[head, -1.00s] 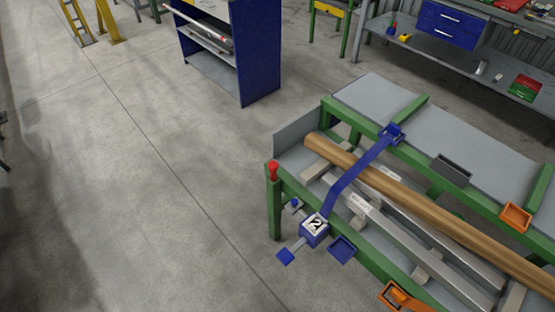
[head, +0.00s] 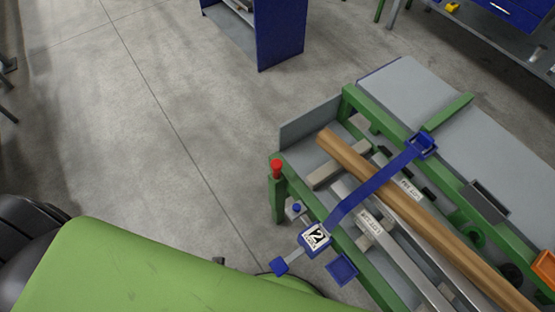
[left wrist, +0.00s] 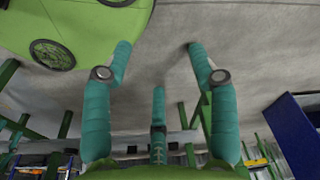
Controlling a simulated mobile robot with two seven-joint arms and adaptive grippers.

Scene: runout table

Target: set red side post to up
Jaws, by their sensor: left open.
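The red side post (head: 277,166) shows as a short red top, upright above the green leg at the near left corner of the runout table (head: 309,134). I cannot tell how far it is raised. My left gripper (left wrist: 158,62) shows in the left wrist view with teal fingers spread wide and nothing between them; grey floor lies beyond. No gripper shows in the head view, so I cannot tell the left gripper's distance from the post. The post does not show in the left wrist view. My right gripper is in neither view.
A blue arm with a number 2 block (head: 316,238) crosses the table beside the post. A wooden round bar (head: 400,205) and metal bars lie on the table. A blue cabinet (head: 275,30) stands at the back. The floor (head: 200,130) left of the post is clear.

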